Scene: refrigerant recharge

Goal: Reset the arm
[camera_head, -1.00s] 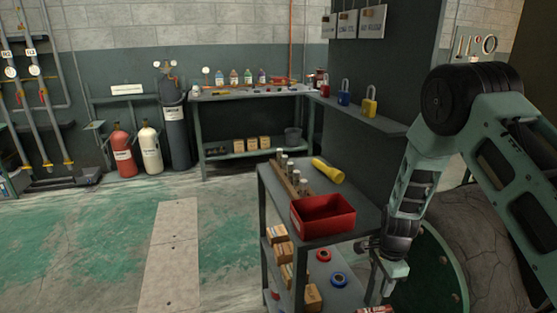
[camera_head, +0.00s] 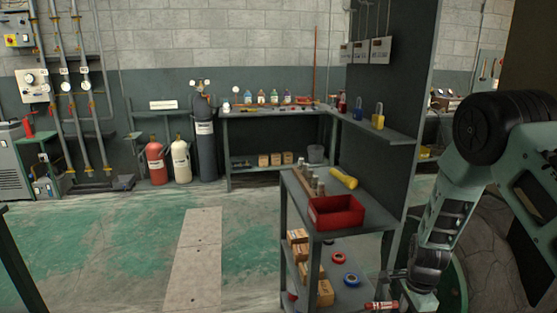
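My arm hangs folded at the right of the picture, its green and black links coming down beside the cart. My gripper (camera_head: 422,299) is at the lower right, near the cart's lower shelf and pointing down. It is small and partly cut off by the bottom edge, so I cannot tell whether its fingers are open or shut. A red cylinder (camera_head: 381,306) lies close to its left; I cannot tell whether they touch.
A grey shelf cart (camera_head: 290,190) with a red bin (camera_head: 337,212) and a yellow flashlight (camera_head: 343,178) stands left of my arm. A workbench (camera_head: 270,113) and gas cylinders (camera_head: 206,150) line the back wall. The green floor (camera_head: 110,240) at left is mostly open.

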